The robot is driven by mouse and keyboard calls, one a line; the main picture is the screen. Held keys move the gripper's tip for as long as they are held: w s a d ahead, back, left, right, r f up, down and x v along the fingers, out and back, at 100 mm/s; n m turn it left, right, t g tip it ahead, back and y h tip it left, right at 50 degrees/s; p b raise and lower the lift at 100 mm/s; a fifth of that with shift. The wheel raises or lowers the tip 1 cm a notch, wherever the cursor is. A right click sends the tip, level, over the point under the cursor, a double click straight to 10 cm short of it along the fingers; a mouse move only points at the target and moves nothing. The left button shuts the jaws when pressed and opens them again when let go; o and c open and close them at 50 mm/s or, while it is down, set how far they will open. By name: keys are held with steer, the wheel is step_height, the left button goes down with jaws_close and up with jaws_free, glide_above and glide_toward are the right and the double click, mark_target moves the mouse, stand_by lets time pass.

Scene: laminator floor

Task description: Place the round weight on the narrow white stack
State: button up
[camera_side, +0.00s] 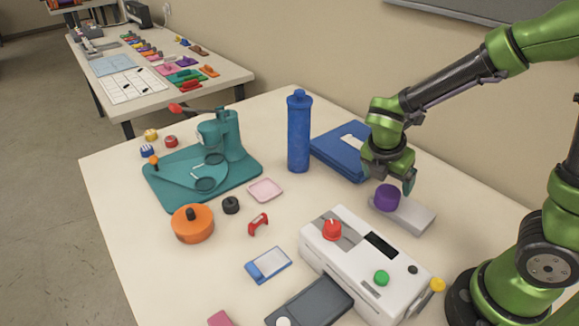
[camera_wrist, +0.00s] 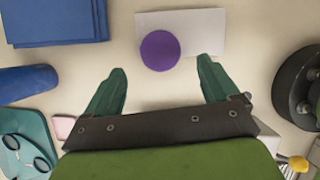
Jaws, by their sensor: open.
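The purple round weight (camera_side: 387,197) shows at the left end of the narrow white stack (camera_side: 414,216), which looks pale grey in the side view. In the wrist view the purple weight (camera_wrist: 160,50) overlaps the lower edge of the white stack (camera_wrist: 207,30), left of its middle. I cannot tell whether it rests fully on the stack or partly over its edge. My gripper (camera_side: 389,178) is open just above the weight. In the wrist view my gripper's fingers (camera_wrist: 160,67) stand wide apart, one on each side of the weight, with visible gaps to it.
A blue folder stack (camera_side: 340,150) and an upright blue bottle (camera_side: 299,132) stand behind and left. A white machine (camera_side: 345,250) with red and green knobs is in front. A teal press (camera_side: 205,165) and orange round pot (camera_side: 193,225) are further left.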

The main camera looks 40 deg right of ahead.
steer(key=s+a+r+m+t+y, duration=0.3)
steer(key=r+m, duration=0.4)
steer(key=m, duration=0.5)
steer(key=s+a+r+m+t+y, duration=0.3)
steer(key=r+m, duration=0.4)
steer(key=m, duration=0.5)
steer(key=shift+s+y, duration=0.4)
steer(key=shift+s, duration=0.05)
steer(key=shift+o, duration=0.4)
steer(key=shift+a, duration=0.1)
